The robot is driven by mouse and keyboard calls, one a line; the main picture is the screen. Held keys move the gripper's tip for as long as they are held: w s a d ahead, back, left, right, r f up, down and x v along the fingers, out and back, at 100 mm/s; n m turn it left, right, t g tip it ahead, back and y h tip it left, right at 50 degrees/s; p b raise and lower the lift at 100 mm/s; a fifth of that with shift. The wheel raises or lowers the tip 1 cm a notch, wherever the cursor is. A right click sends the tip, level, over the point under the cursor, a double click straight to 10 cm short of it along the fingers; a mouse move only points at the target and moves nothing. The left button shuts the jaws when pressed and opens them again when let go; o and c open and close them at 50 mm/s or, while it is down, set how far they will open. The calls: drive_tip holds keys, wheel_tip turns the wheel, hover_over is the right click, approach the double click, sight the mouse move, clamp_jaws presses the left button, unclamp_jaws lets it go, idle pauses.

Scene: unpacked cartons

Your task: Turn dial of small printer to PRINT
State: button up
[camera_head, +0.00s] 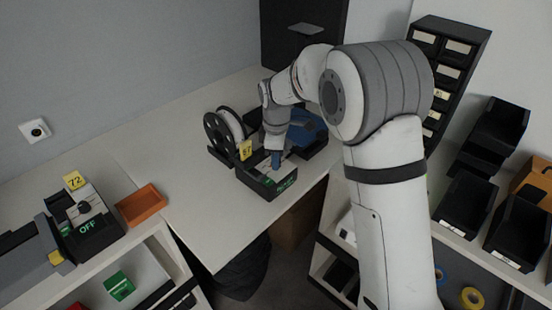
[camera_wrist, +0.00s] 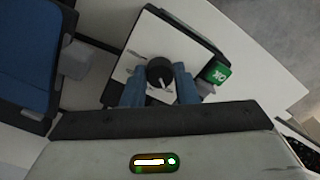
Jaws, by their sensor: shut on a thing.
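The small printer (camera_head: 258,186) stands on the white table, with a white roll on a black spool (camera_head: 228,128) behind it and a yellow number tag (camera_head: 245,150). My gripper (camera_head: 275,159) reaches down onto its top and hides the dial in the head view. In the wrist view the round black dial (camera_wrist: 159,68) sits on the printer's white top (camera_wrist: 145,42), with a white pointer mark towards the lower edge. My blue fingertips (camera_wrist: 159,84) are on either side of the dial, shut on it. A small green display (camera_wrist: 217,73) is lit; its text is unclear.
A blue-topped device (camera_head: 308,130) stands right behind the printer; its blue surface (camera_wrist: 25,60) fills the wrist view's left. Another device reading OFF (camera_head: 88,228), with tag 72, and an orange tray (camera_head: 142,205) are at left. Table between is clear. Black bins (camera_head: 465,200) stand right.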

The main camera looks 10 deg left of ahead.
drive_tip(key=m+b, duration=0.1)
drive_tip(key=m, duration=0.6)
drive_tip(key=shift+r, duration=0.1)
drive_tip(key=m, duration=0.4)
drive_tip(key=shift+w, duration=0.1)
drive_tip(key=m, duration=0.4)
drive_tip(key=shift+a+b, duration=0.1)
drive_tip(key=shift+b, duration=0.25)
drive_tip(key=m, duration=0.6)
drive_tip(key=shift+r+m, duration=0.1)
drive_tip(key=shift+m, duration=0.3)
drive_tip(key=m, duration=0.6)
drive_tip(key=o, duration=0.6)
drive_tip(key=shift+c, duration=0.2)
drive_tip(key=o, duration=0.4)
drive_tip(key=shift+b, duration=0.3)
